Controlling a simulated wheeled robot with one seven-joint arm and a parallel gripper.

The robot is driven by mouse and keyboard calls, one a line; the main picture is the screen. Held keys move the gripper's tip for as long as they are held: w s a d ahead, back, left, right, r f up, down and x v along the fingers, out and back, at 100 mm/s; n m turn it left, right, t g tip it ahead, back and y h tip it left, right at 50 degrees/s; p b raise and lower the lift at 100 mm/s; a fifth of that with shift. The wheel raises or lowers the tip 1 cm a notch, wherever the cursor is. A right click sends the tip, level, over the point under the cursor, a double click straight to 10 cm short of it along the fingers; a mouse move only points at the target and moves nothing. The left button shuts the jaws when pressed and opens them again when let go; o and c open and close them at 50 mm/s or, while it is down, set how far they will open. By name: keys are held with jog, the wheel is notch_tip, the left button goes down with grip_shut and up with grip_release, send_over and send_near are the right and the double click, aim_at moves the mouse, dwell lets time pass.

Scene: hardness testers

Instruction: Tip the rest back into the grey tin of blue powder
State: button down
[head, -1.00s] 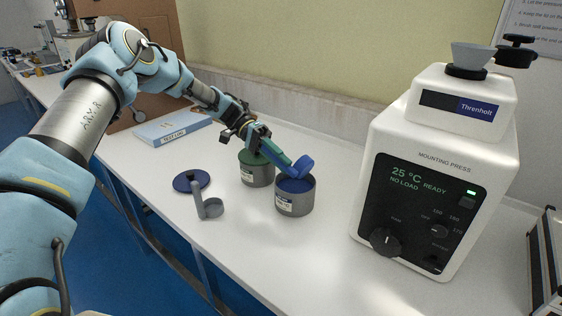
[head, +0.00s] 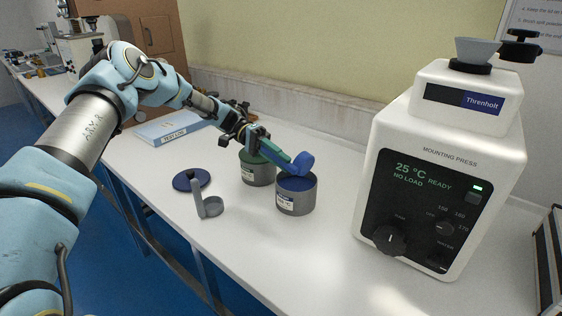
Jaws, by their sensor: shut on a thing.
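The grey tin (head: 297,200) stands open on the white bench, with blue powder (head: 293,183) inside and a label on its front. My gripper (head: 270,147) is shut on the handle of a blue scoop (head: 304,163). The scoop's round cup is turned on its side just above the tin's mouth. I cannot see whether powder is left in the cup. The gripper fingers partly hide the handle.
A second grey tin with a green top (head: 257,172) stands close behind left. A dark blue lid (head: 191,180) and a grey scoop-shaped piece (head: 208,206) lie left. The mounting press (head: 440,180) stands right. The front bench is clear.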

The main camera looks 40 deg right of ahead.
jog(key=shift+w+f+g+b, duration=0.25)
jog(key=shift+g+b, duration=0.4)
jog(key=shift+b, duration=0.25)
jog(key=shift+w+f+g+b, duration=0.2)
jog(key=shift+g+b, duration=0.45)
jog(key=shift+b, duration=0.25)
dwell(0.7)
jog(key=shift+g+h+b, duration=0.3)
jog(key=shift+b, duration=0.05)
jog(key=shift+r, duration=0.15)
dwell(0.4)
